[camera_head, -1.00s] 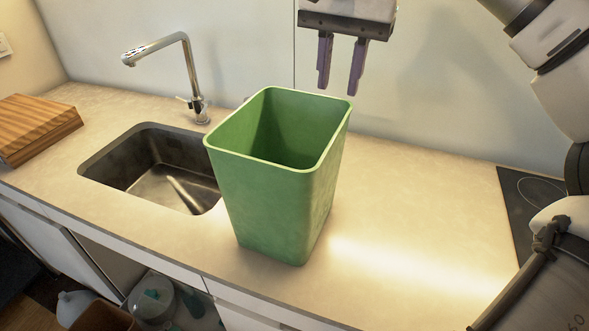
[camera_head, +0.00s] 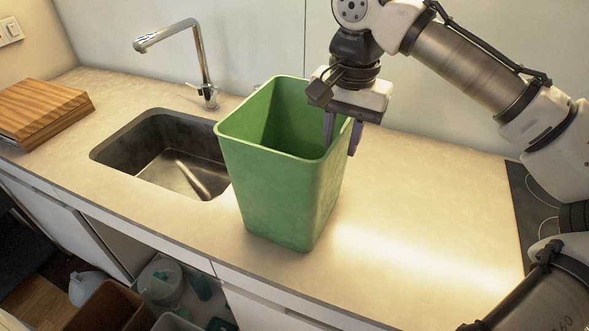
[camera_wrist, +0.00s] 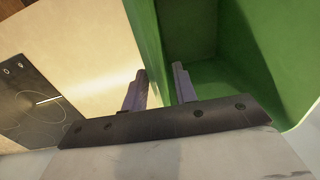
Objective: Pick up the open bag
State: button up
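No bag as such shows; the open container in view is a green, square, tapered bin (camera_head: 280,190). It stands upright on the counter, right of the sink, and looks empty where I can see inside. My gripper (camera_head: 342,138) points down at the bin's right rim, with one finger inside and one outside. In the wrist view, the bin's green wall (camera_wrist: 150,40) runs between the two fingers of my gripper (camera_wrist: 160,85). The fingers are apart, with a gap to the wall. The bin's inner floor is hidden in the head view.
A sink (camera_head: 165,155) with a tall faucet (camera_head: 203,65) lies left of the bin. A wooden board (camera_head: 40,112) is at the far left, and a dark cooktop (camera_head: 535,205) at the right. The counter between bin and cooktop is clear. The back wall is close behind.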

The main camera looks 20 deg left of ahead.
jog(key=shift+f, duration=0.55)
grip_shut()
jog(key=shift+r, duration=0.1)
